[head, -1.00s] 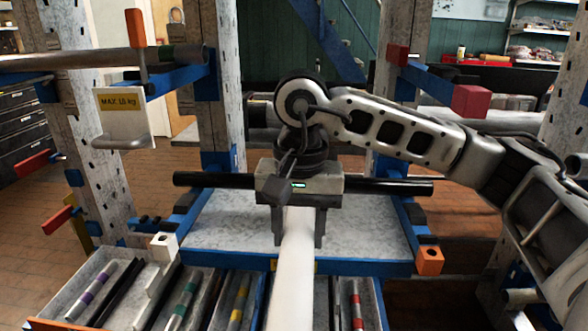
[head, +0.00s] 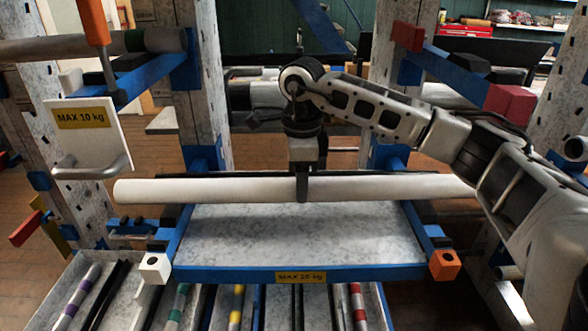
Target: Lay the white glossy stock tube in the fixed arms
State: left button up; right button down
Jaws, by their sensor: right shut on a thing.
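The white glossy tube (head: 230,190) lies crosswise in the picture, nearly level, over the rear part of two lower blue arms. My right gripper (head: 302,190) comes down from above and is shut on it near its middle. The left blue arm (head: 173,243) ends in a white block (head: 155,268), the right one (head: 419,228) in an orange block (head: 444,265). I cannot tell whether the tube touches these arms or hangs just above them. A dark bar shows in a thin strip behind the tube. My left gripper is not in view.
A grey shelf (head: 300,235) labelled MAX 25 kg spans the lower arms and is bare. Upper blue arms (head: 150,78) at left carry a long tube (head: 95,44); a MAX 10 kg plate (head: 90,140) hangs there. Bins with banded tubes (head: 78,290) lie below.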

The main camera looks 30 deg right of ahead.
jog(key=shift+r, duration=0.1)
jog(key=shift+w+a+r, duration=0.15)
jog(key=shift+w+a, duration=0.05)
jog(key=shift+a, duration=0.2)
jog(key=shift+f+b, duration=0.4)
jog(key=shift+f, duration=0.4)
jog(key=shift+f+b, duration=1.05)
jog(key=shift+f, duration=0.55)
pick_arm(q)
jog(key=shift+d+f+n+t+h+b, duration=0.15)
jog(key=shift+d+f+n+h+b, duration=0.1)
jog(key=shift+f+b, duration=0.5)
jog(key=shift+d+f+n+t+h+b, duration=0.2)
jog(key=shift+f+b, duration=0.3)
jog(key=shift+b, duration=0.4)
pick_arm(e)
jog(key=shift+f, duration=2.45)
pick_arm(q)
jog(key=shift+s, duration=0.1)
